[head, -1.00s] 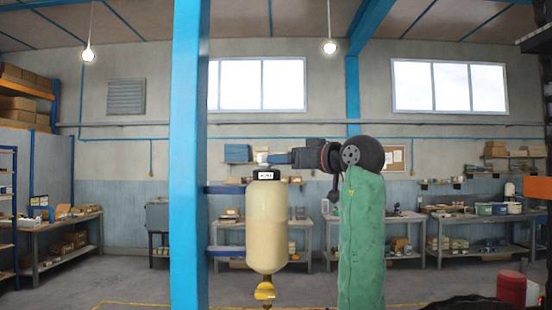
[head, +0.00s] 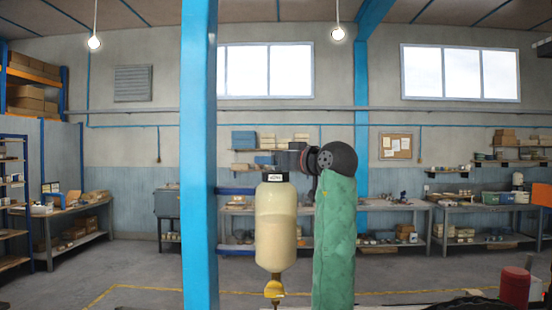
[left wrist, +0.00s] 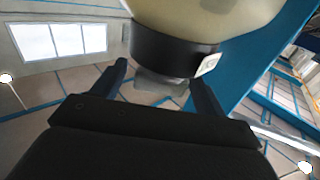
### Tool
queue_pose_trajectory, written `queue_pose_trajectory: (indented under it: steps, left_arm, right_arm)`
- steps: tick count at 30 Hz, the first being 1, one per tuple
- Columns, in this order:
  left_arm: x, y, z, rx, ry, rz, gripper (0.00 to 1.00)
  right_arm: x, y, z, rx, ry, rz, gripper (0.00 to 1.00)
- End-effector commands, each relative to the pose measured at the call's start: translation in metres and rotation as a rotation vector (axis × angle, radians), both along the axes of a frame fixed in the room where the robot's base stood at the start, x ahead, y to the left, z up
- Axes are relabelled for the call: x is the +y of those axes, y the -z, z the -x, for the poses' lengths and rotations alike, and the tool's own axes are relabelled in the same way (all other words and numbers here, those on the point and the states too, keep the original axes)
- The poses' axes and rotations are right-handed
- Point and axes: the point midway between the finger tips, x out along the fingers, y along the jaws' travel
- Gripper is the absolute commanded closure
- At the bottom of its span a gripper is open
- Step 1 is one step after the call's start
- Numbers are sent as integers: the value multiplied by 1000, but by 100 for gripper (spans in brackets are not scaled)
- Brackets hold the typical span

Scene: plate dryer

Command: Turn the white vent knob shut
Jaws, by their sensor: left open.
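The cream tank (head: 276,228) hangs upright beside the blue post, with a black cap (head: 274,177) carrying a white label and a yellow fitting (head: 274,289) below. In the left wrist view the tank (left wrist: 200,18) is upside down. A pale grey-white block, apparently the vent knob (left wrist: 160,86), sticks out of the black cap (left wrist: 165,52). My left gripper (left wrist: 160,82) is open, with one finger on each side of the block; contact cannot be told. In the head view my left gripper (head: 280,160) is at the cap's top, and the knob is hard to make out. My right gripper is out of view.
The blue post (head: 199,200) stands close on the tank's left, joined by a blue bracket (head: 236,191). Workbenches and shelves line the far wall. A red canister (head: 515,287) stands at the lower right. The space in front of the tank looks clear.

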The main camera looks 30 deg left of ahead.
Motion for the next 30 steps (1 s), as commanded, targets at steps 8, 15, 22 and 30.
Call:
queue_pose_trajectory:
  steps: [8,15,22,30]
  left_arm:
    - [0,0,0,0,0,0,57]
    - [0,0,0,0,2,-1,72]
    - [0,2,1,-3,50,1,72]
    - [-1,3,1,-5,192,-1,72]
  right_arm:
    - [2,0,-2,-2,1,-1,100]
    - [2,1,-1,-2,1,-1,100]
    - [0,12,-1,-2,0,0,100]
    - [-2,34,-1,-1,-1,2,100]
